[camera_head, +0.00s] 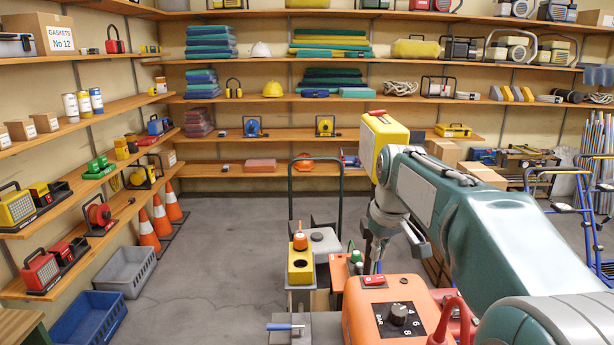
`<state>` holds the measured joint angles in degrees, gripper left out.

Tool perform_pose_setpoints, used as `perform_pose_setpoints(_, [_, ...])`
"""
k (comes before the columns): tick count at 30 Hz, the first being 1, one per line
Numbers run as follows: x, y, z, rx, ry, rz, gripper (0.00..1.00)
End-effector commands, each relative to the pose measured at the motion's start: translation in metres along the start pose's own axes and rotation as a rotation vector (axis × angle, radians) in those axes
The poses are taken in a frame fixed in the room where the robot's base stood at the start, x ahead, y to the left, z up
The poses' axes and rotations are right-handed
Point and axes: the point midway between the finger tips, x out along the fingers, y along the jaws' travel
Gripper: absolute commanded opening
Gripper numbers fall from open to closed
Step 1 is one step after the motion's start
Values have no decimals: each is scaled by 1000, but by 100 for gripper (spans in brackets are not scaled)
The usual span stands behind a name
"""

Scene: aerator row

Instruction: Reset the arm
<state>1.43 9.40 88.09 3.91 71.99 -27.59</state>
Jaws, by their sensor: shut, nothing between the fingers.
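My arm reaches in from the lower right, and its teal link runs up to a yellow block with a red top (386,140) at the wrist. My gripper (372,240) hangs below the wrist, small and dark, partly hidden by my own arm. It looks shut and holds nothing that I can see. Below it is an orange unit (385,310) with a black dial marked with numbers and BAR. I cannot tell whether the gripper touches anything there.
A yellow block with an orange-topped part (300,262) stands left of the orange unit. A blue-handled tool (285,327) lies in front. Orange cones (159,217) and grey and blue crates (125,270) stand at left. Loaded shelves line the walls; the floor at centre left is clear.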

Motion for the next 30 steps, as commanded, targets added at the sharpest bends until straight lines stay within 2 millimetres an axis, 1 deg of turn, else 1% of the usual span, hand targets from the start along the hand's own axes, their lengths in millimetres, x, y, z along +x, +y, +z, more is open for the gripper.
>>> perform_pose_setpoints(1, [-6,-5,10,15,11,9,0])
perform_pose_setpoints(6, [-19,-21,40,75,45,32,0])
perform_pose_setpoints(9, [-25,-31,59,109,66,46,0])
perform_pose_setpoints(15, [-31,-50,99,176,110,70,0])
perform_pose_setpoints(23, [-28,-73,151,264,169,96,0])
perform_pose_setpoints(30, [-14,-94,198,342,228,113,0])
